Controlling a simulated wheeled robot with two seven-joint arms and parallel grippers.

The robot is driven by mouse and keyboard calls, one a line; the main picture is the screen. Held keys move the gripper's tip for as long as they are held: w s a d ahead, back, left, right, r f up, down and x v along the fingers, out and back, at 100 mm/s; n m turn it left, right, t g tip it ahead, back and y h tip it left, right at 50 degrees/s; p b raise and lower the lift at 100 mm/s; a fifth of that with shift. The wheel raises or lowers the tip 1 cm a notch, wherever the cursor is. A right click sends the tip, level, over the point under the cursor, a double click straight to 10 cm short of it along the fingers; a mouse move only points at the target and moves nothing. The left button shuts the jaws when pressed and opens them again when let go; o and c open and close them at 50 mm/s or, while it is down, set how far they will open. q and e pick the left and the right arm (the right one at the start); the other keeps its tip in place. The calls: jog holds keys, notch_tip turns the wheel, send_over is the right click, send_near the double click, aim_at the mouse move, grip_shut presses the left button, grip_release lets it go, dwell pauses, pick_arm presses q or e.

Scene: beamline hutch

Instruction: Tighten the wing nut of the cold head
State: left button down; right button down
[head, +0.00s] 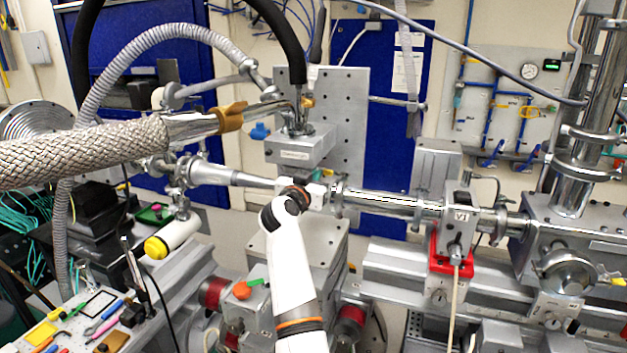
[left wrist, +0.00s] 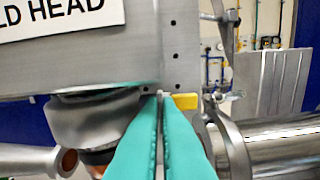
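The cold head (head: 295,148) is a grey metal box with a white label, fixed by a perforated plate in the middle of the head view. Its underside and part of its "COLD HEAD" label show large in the left wrist view (left wrist: 70,55). My left gripper (left wrist: 172,98) is just below the box, its teal fingers close together with a narrow gap. A small yellow part (left wrist: 186,101) lies behind the fingertips; I cannot tell whether it is the wing nut or whether the fingers touch it. My right gripper is not in view.
A steel beam pipe (head: 390,203) runs right from beside my left gripper. A braided hose (head: 85,153) crosses at the left. A red bracket (head: 452,260) stands right of my arm. A tool-covered bench (head: 85,318) is at lower left.

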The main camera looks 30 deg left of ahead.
pick_arm(q)
jog(key=shift+d+f+m+p, duration=0.15)
jog(key=shift+m+p, duration=0.95)
jog(key=shift+m, duration=2.75)
jog(key=shift+f+m+p, duration=0.2)
jog(key=shift+m+p, duration=0.9)
jog(key=shift+m, duration=2.7)
jog(key=shift+d+f+m+p, duration=0.15)
jog(key=shift+m+p, duration=0.95)
jog(key=shift+m, duration=2.75)
jog(key=shift+a, duration=0.1)
jog(key=shift+f, duration=0.1)
jog(key=c, duration=1.7)
grip_release()
jog(key=shift+o, duration=0.3)
jog(key=shift+r, duration=0.25)
